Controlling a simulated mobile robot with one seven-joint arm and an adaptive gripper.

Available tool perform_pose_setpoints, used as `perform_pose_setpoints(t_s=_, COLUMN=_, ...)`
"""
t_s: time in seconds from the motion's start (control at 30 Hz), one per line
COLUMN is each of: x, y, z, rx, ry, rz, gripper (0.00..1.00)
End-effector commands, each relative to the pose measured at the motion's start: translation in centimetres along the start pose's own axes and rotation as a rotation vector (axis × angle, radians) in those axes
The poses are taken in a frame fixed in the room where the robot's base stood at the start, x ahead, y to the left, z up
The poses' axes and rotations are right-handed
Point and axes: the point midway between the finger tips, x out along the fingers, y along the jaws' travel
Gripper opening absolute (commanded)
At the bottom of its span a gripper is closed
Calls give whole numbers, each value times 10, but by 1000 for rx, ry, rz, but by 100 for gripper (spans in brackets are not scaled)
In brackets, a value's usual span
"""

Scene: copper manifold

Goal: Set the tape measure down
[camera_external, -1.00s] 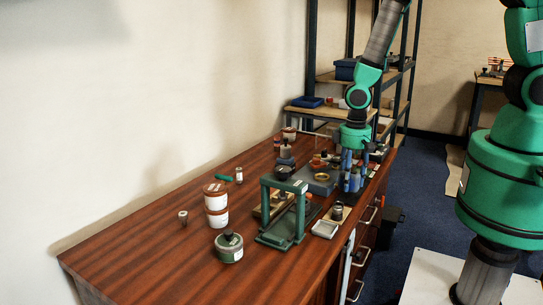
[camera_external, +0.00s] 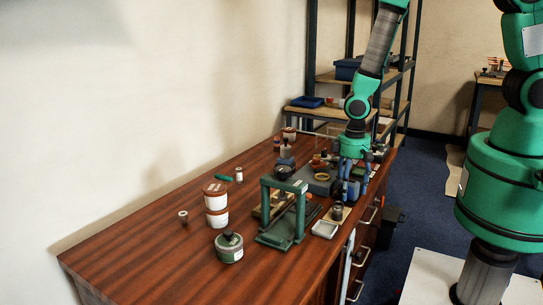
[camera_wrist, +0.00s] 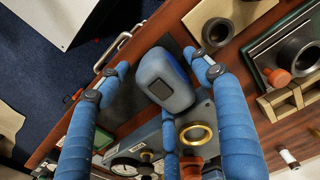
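The tape measure (camera_wrist: 166,84) is a rounded blue-grey block with a small dark window. In the wrist view it is between the blue padded fingers of my gripper (camera_wrist: 157,62), near the bench's front edge. The fingers are spread, with a visible gap on the left of the tape measure. A third finger is below it in the picture. I cannot tell exactly how high the tape measure is above the bench. In the external view my gripper (camera_external: 350,188) is low over the right side of the wooden bench (camera_external: 165,252), and the tape measure cannot be made out behind the fingers.
A green press frame (camera_external: 266,208) stands left of my gripper. A white tray (camera_external: 325,229) lies near the front edge. A dial gauge (camera_wrist: 125,165) and a brass ring (camera_wrist: 183,137) are close below my fingers. Tubs (camera_external: 216,203) stand farther left; the bench's near left is clear.

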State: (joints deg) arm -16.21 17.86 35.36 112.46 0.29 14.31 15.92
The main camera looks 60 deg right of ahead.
Motion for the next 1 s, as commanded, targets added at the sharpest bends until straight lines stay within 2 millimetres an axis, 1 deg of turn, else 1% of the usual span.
perform_pose_setpoints(t_s=0.27, x=-4, y=0, z=0, rx=0, ry=0, rz=0, gripper=65)
perform_pose_setpoints(t_s=0.47, x=-21, y=0, z=-1, rx=0, ry=2, rz=-1, gripper=65)
perform_pose_setpoints(t_s=0.57, x=-34, y=0, z=-1, rx=0, ry=3, rz=-1, gripper=65)
perform_pose_setpoints(t_s=0.9, x=-90, y=0, z=0, rx=0, ry=2, rz=-1, gripper=65)
perform_pose_setpoints(t_s=1.0, x=-104, y=0, z=-1, rx=0, ry=2, rz=-1, gripper=65)
